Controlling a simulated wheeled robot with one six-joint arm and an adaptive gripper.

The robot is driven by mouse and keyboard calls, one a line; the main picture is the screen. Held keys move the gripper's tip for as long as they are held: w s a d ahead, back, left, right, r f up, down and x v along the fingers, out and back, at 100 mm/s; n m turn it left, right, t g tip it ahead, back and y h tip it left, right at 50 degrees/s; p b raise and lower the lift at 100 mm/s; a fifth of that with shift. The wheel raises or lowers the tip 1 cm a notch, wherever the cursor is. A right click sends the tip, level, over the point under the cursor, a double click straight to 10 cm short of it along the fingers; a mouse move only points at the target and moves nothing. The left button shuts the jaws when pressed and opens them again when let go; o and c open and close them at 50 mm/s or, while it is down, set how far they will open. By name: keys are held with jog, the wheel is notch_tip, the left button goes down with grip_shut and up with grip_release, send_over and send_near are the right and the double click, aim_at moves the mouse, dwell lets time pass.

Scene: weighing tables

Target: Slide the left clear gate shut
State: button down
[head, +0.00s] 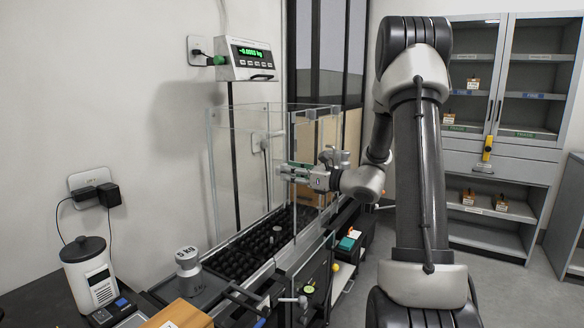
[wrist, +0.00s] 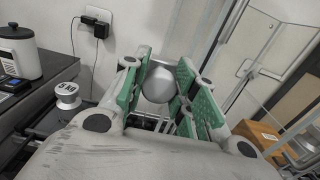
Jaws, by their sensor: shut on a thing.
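The clear gates stand around the roller weighing table (head: 215,262). A clear panel (head: 235,165), which I take to be the left gate, rises at the left of the enclosure in the head view; where its edges end against the other clear panels is hard to tell. My gripper (head: 288,171) reaches in from the right at mid-height of the panels. In the wrist view my green-padded fingers (wrist: 160,92) are closed around a round silver knob (wrist: 158,84). The knob itself is hidden in the head view.
Another clear panel with a silver knob (wrist: 306,146) and a cardboard box (wrist: 258,137) stand at right in the wrist view. A 5 kg weight (head: 188,270) and a white canister (head: 90,275) stand front left. The scale display (head: 247,58) hangs above.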

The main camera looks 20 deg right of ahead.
notch_tip(320, 180, down, 24)
jog(key=shift+s+r, duration=0.1)
jog(key=shift+r, duration=0.15)
jog(key=c, duration=1.4)
grip_release()
jog(key=shift+d, duration=0.1)
jog(key=v, duration=1.1)
jog(key=shift+s+d, duration=0.2)
jog(key=shift+s, duration=0.15)
